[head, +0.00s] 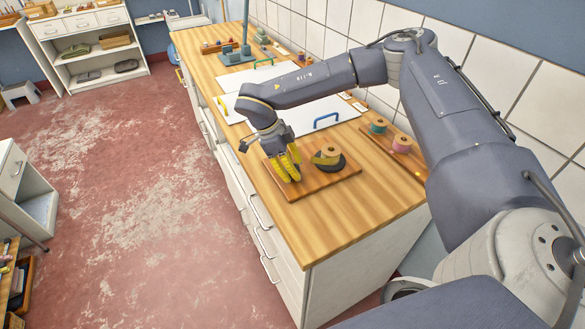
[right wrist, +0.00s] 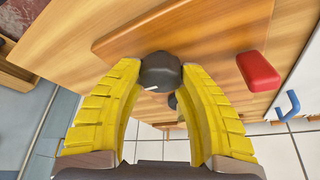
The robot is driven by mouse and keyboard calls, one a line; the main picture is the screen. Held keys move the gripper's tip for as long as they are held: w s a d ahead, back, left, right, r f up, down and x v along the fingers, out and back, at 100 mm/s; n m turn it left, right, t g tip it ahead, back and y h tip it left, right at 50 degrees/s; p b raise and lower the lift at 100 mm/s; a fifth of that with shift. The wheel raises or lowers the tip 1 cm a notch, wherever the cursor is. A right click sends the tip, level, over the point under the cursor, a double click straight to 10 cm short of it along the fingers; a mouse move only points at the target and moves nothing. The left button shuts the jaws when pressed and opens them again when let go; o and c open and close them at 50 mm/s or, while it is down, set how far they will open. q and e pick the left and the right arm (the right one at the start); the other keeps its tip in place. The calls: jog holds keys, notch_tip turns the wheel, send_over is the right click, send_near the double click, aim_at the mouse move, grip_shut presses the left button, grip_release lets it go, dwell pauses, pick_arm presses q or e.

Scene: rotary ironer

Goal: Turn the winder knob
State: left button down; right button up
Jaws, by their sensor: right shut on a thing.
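The winder knob (right wrist: 160,72) is dark grey with a short white mark, and shows in the right wrist view between the tips of my yellow fingers. My right gripper (right wrist: 159,78) is shut on it, one finger on each side. In the head view, the right gripper (head: 285,176) points down over the left part of a wooden board (head: 318,188), and its fingers hide the knob. A tan spool (head: 327,153) on a dark round base stands on the board just right of the fingers. My left gripper is not in view.
The board lies on a wooden worktop (head: 340,230) with clear room in front. Behind it is a white lid with a blue handle (head: 326,121). A teal spool (head: 378,127) and a pink spool (head: 401,143) stand at the right. A red block (right wrist: 258,72) shows in the wrist view.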

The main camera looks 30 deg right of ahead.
jog(key=shift+s+f+n, duration=0.1)
jog(key=shift+n, duration=0.5)
jog(key=shift+t, duration=0.3)
jog(key=o, duration=1.2)
jog(key=v, duration=1.2)
jog(key=shift+a, duration=0.15)
